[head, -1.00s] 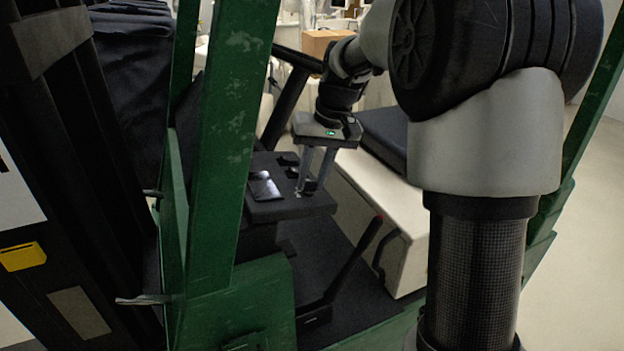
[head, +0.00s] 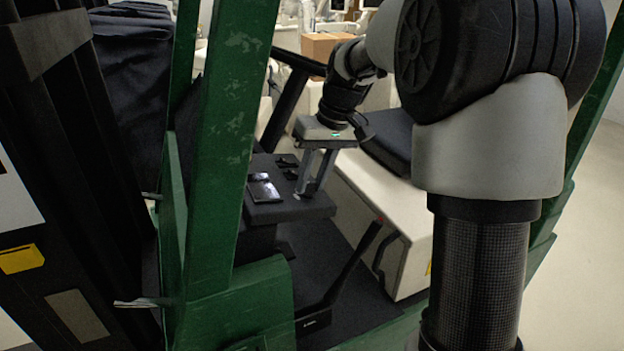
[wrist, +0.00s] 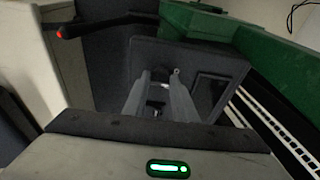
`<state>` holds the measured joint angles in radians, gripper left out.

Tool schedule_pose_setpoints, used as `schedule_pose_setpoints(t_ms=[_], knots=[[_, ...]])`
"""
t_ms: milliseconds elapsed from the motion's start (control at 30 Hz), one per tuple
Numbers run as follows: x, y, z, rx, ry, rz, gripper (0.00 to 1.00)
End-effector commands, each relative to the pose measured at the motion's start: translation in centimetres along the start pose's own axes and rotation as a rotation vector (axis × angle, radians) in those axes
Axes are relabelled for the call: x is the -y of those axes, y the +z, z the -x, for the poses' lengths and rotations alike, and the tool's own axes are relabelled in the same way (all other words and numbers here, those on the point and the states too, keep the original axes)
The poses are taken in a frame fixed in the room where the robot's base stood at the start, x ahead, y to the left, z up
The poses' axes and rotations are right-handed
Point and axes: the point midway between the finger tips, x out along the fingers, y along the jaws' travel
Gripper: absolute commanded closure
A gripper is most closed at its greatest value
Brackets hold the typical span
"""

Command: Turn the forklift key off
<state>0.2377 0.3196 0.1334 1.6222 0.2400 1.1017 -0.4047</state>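The forklift's dark control console (head: 290,211) is in the middle of the head view, with a small screen (head: 264,191) and small dark switches on top. My gripper (head: 306,191) reaches down to the console's right part, with its fingertips at or just above the top face. In the wrist view my gripper (wrist: 160,76) shows two grey fingers with a gap between them, over the console (wrist: 200,60). A small pale spot shows between the fingers; I cannot tell whether it is the key. The key is not clearly visible in either view.
A green post (head: 228,140) stands left of the console. A lever with a red tip (head: 352,262) rises below right of it. A dark seat (head: 388,136) on a pale box (head: 375,200) is to the right, and a dark steering column (head: 285,100) is behind.

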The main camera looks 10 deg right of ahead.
Motion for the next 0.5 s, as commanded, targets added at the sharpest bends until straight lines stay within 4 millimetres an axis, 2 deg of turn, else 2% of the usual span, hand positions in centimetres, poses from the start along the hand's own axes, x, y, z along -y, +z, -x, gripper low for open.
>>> schedule_pose_setpoints(t_ms=[33,100,367,500], knots=[[0.01,-0.03,0.04,-0.001,0.0,0.001,0.67],[0.01,-0.03,0.03,-0.001,0.0,0.0,0.58],[0.01,-0.01,0.04,0.0,0.0,-0.001,0.58],[-0.02,-0.08,0.9,-0.002,0.001,-0.001,0.58]])
